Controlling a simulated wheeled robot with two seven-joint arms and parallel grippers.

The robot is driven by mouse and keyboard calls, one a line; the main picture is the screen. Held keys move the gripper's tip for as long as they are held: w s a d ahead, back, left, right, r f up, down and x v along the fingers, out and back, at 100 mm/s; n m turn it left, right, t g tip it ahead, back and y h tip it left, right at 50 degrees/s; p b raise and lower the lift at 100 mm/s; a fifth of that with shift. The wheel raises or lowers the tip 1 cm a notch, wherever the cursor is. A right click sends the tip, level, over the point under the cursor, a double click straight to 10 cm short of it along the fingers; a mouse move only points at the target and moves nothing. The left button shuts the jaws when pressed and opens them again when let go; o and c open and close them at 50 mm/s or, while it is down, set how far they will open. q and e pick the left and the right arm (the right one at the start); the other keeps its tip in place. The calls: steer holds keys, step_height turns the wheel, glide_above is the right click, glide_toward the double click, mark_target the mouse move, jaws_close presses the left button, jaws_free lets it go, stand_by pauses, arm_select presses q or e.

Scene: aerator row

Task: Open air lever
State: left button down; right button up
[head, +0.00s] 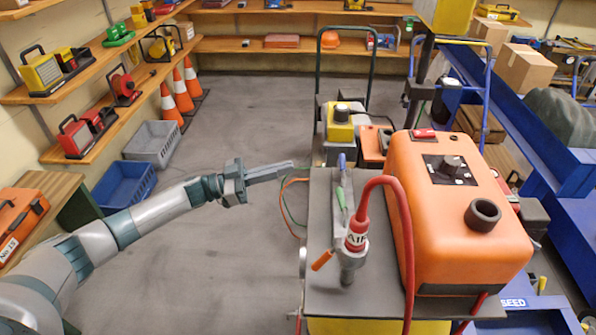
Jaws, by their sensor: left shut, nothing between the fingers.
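The air valve (351,255) stands on the grey top of the cart, with a red collar marked "AIR" and a red hose (404,215) arching from it. A short orange lever (322,260) sticks out to its lower left, angled down and left. My left gripper (290,166) is shut and empty. Its fingers point right, just short of the cart top's far left corner in the picture. It is apart from the orange lever, which lies farther down the picture. My right gripper is not in view.
A green handle (340,198) and a blue handle (342,161) stand behind the valve. A large orange machine (455,210) fills the cart's right side. Open grey floor (235,240) lies left of the cart. Blue frames (540,150) stand at right; orange cones (181,92) stand at back left.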

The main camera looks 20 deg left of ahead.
arm_select(q)
steer(key=shift+s+a+f+b, duration=0.1)
steer(key=shift+s+a+b, duration=0.05)
steer(key=shift+a, duration=0.5)
steer(key=shift+s+a+f+b, duration=0.1)
steer(key=shift+s+a+b, duration=0.05)
steer(key=shift+a, duration=0.5)
steer(key=shift+f, duration=0.1)
